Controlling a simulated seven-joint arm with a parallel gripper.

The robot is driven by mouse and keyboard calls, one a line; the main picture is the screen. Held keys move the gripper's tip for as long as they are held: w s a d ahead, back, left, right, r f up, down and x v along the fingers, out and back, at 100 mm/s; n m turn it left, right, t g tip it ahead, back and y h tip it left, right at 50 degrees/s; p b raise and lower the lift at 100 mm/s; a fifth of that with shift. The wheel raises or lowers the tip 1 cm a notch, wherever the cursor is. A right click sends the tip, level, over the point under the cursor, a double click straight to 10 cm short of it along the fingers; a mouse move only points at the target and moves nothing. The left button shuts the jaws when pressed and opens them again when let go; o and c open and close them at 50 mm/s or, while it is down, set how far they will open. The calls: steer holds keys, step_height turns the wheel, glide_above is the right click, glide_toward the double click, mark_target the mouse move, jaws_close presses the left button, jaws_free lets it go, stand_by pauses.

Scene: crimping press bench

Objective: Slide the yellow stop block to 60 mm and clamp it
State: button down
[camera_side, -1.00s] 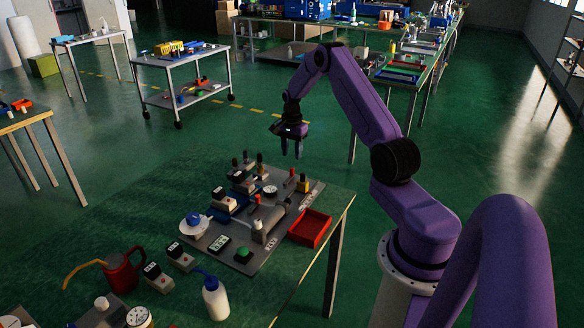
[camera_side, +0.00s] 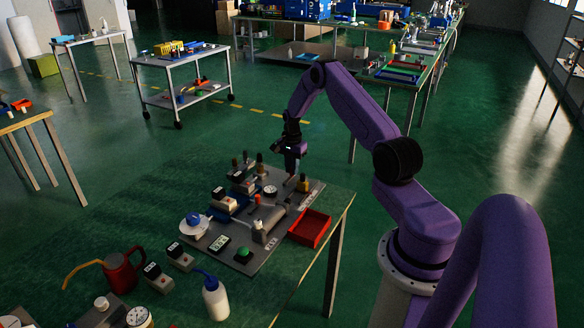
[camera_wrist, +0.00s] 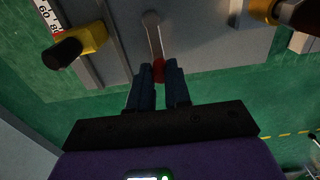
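The yellow stop block (camera_wrist: 88,38) with a black knob (camera_wrist: 62,53) is at the upper left of the wrist view, beside the 80 end of a white scale (camera_wrist: 48,16); its exact reading is unclear. It also shows in the side view (camera_side: 303,186). A grey lever (camera_wrist: 153,35) with a red tip (camera_wrist: 158,71) lies in the upper middle of the wrist view. My gripper (camera_wrist: 160,70) is low over the fixture, its two dark fingers close together on either side of the red tip. Whether they press on it is not clear. The side view shows my gripper (camera_side: 289,170) just left of the block.
A red tray (camera_side: 310,229) sits right of the fixture plate (camera_side: 277,237). Another red-topped part (camera_side: 257,196) stands left of my gripper. Several dark-knobbed devices stand at the plate's back left. A brass and dark part (camera_wrist: 265,10) shows at the wrist view's upper right.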

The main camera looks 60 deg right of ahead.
steer(key=shift+w, duration=0.1)
steer(key=n, duration=0.1)
steer(key=w+n, duration=0.1)
steer(key=n, duration=0.1)
steer(key=shift+w+a+n, duration=0.15)
steer(key=shift+w+n, duration=0.05)
steer(key=shift+n, duration=0.1)
steer(key=shift+w+a+n, duration=0.2)
steer(key=shift+w+n, duration=0.2)
steer(key=shift+n, duration=0.65)
steer(key=shift+w+a+n, duration=0.2)
steer(key=shift+w+n, duration=0.15)
steer(key=shift+n, duration=0.7)
steer(key=c, duration=1.1)
jaws_free()
steer(key=shift+o, duration=0.2)
step_height(320, 180, up, 17)
steer(key=shift+r, duration=0.2)
